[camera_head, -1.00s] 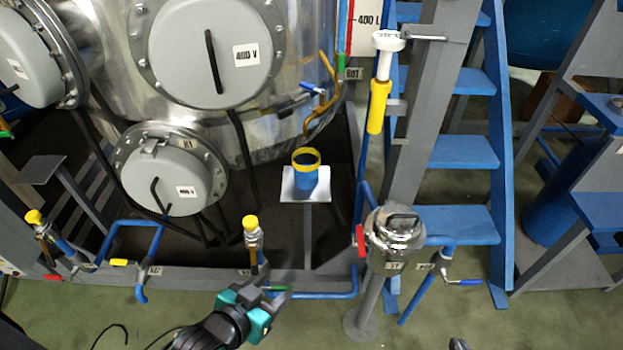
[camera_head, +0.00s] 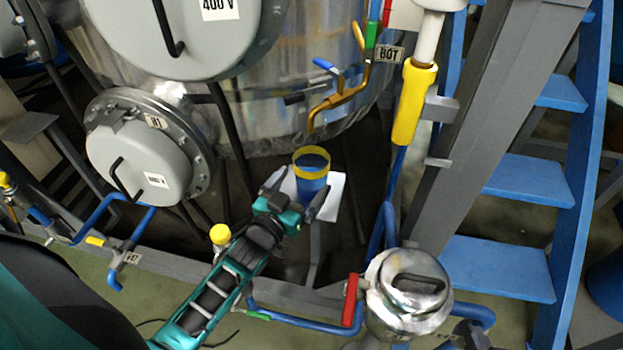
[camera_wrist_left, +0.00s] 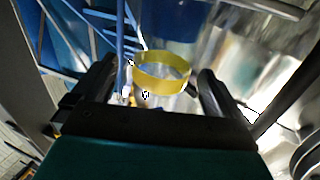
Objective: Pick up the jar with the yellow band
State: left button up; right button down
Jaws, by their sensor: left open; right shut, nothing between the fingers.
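The jar with the yellow band (camera_head: 311,180) is a blue cylinder with a yellow ring around its top. It stands upright on a small white platform (camera_head: 337,188) in front of the steel vessel. My left gripper (camera_head: 300,189) is open at the jar's near side, its fingers spread to either side. In the left wrist view the yellow-banded jar (camera_wrist_left: 162,72) shows between the two open fingers (camera_wrist_left: 153,88); its lower part is hidden by the gripper body. I cannot tell whether a finger touches it. My right gripper (camera_head: 470,332) shows only as a dark tip at the bottom right, shut and empty.
The steel vessel (camera_head: 270,125) rises behind the jar, with a brass pipe (camera_head: 340,98) above it. A yellow-capped valve (camera_head: 220,235) is beside my left arm. Blue stairs (camera_head: 525,185) are at right.

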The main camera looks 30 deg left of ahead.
aim_at(319, 159)
pick_arm(q)
jog(key=shift+w, duration=0.5)
jog(key=w, duration=0.1)
jog(key=w+b, duration=0.1)
jog(key=w, duration=0.3)
jog(key=shift+a+f+b, duration=0.2)
jog(key=shift+f+b, duration=0.05)
jog(key=shift+b, duration=0.05)
jog(key=shift+c, duration=0.3)
jog(key=c, duration=1)
jog(key=shift+r, duration=0.1)
jog(key=shift+c, duration=0.9)
